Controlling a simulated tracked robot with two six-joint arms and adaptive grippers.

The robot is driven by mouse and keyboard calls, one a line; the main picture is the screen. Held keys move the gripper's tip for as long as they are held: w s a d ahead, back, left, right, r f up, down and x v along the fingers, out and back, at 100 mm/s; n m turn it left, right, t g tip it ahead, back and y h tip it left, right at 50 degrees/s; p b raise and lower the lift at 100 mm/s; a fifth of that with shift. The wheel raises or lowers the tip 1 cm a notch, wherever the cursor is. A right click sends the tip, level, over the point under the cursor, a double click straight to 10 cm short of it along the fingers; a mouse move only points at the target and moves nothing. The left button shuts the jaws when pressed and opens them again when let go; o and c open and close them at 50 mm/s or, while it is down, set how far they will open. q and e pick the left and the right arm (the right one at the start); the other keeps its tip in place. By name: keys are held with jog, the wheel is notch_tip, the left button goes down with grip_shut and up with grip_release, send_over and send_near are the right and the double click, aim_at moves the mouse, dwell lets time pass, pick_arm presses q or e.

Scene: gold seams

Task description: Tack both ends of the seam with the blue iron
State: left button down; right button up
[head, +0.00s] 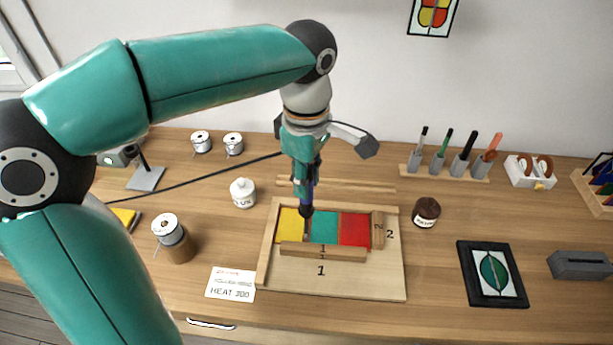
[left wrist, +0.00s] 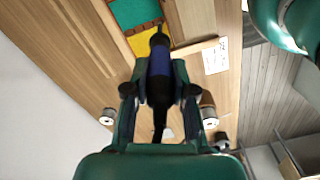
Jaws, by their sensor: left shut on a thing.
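My left gripper (head: 305,172) is shut on the blue iron (head: 308,194), which points down over the wooden board (head: 350,280). In the left wrist view the iron (left wrist: 160,65) lies between both fingers (left wrist: 158,92). Its dark tip is at the line between the yellow glass (head: 288,225) and the teal glass (head: 325,228); I cannot tell if it touches. The red glass (head: 355,230) lies right of the teal one. The iron hides part of the yellow-teal seam. My right gripper is not in view.
Wooden bar 1 (head: 322,252) borders the glass in front, and bar 2 (head: 378,230) on the right. A flux jar (head: 243,193), solder spool (head: 170,230) and heat card (head: 231,283) stand left. A brown jar (head: 426,212) stands right. A dark cord (head: 200,180) runs left.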

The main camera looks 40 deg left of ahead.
pick_arm(q)
jog(key=shift+f+b, duration=0.4)
jog(key=shift+f, duration=0.15)
dwell(0.4)
jog(key=shift+f, duration=0.1)
dwell(1.4)
